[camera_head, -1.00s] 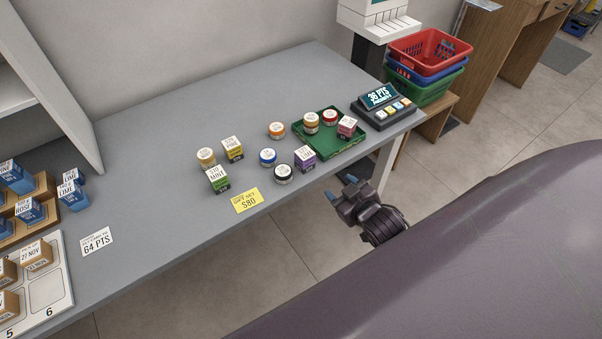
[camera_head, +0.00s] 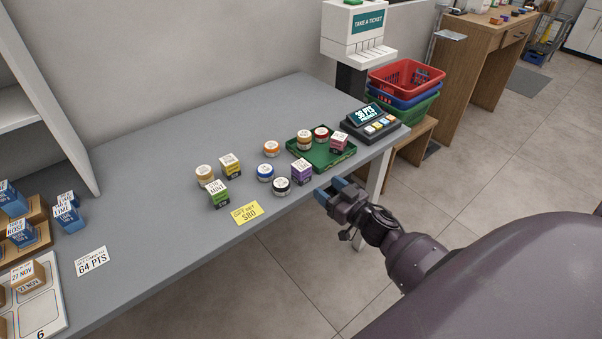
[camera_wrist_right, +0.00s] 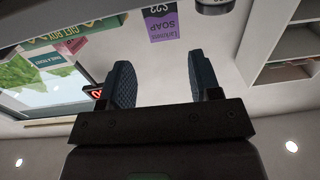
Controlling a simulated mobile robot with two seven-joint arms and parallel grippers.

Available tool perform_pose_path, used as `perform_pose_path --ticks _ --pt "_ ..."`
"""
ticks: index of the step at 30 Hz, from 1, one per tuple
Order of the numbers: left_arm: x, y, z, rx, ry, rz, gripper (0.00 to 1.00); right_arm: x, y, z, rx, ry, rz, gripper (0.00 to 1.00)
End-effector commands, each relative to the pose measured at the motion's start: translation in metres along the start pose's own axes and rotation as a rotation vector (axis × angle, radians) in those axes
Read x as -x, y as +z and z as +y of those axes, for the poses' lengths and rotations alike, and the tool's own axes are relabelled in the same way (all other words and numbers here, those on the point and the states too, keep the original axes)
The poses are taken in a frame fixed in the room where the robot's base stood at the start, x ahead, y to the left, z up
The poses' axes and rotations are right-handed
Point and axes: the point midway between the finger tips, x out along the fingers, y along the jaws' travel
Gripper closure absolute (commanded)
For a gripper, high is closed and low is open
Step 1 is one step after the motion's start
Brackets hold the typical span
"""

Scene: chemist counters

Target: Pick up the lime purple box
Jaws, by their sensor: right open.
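The purple box (camera_head: 301,174), with a white top, stands upright on the grey counter at the front left corner of the green tray. Its label is too small to read in the head view. In the right wrist view a purple face marked SOAP (camera_wrist_right: 161,24) shows at the top, beyond the fingers. My right gripper (camera_head: 332,190) is open and empty at the counter's front edge, just in front of the box and apart from it. Its two blue fingers also show in the right wrist view (camera_wrist_right: 160,85). My left gripper is not in view.
A black-banded jar (camera_head: 281,187) stands left of the purple box. The green tray (camera_head: 335,158) holds jars and a pink box. Other jars, a yellow box (camera_head: 230,165) and a green box (camera_head: 217,194) stand further left, behind a yellow card (camera_head: 246,212).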

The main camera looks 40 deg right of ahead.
Motion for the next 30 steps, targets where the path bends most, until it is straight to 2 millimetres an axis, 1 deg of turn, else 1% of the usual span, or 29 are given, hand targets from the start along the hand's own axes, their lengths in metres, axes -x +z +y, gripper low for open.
perform_pose_path --ticks 1,6,14,19,22,26,30 --pt "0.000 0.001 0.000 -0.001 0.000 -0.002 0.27 -0.009 0.000 0.000 0.002 -0.001 0.002 0.43" --pt "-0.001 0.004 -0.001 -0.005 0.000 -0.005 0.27 -0.030 0.000 -0.001 0.002 -0.001 0.000 0.43" --pt "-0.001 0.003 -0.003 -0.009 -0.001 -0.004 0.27 -0.045 -0.001 -0.002 0.001 0.000 0.001 0.43" --pt "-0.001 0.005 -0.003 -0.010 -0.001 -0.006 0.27 -0.069 -0.004 -0.004 0.001 0.000 0.001 0.43" --pt "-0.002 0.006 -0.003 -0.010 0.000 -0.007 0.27 -0.081 -0.003 -0.004 0.002 0.001 0.000 0.43" --pt "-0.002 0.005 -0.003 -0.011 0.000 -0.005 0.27 -0.088 -0.003 -0.004 0.001 0.001 -0.001 0.43" --pt "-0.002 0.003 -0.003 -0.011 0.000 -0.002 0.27 -0.090 -0.003 -0.004 0.002 0.001 -0.001 0.43"
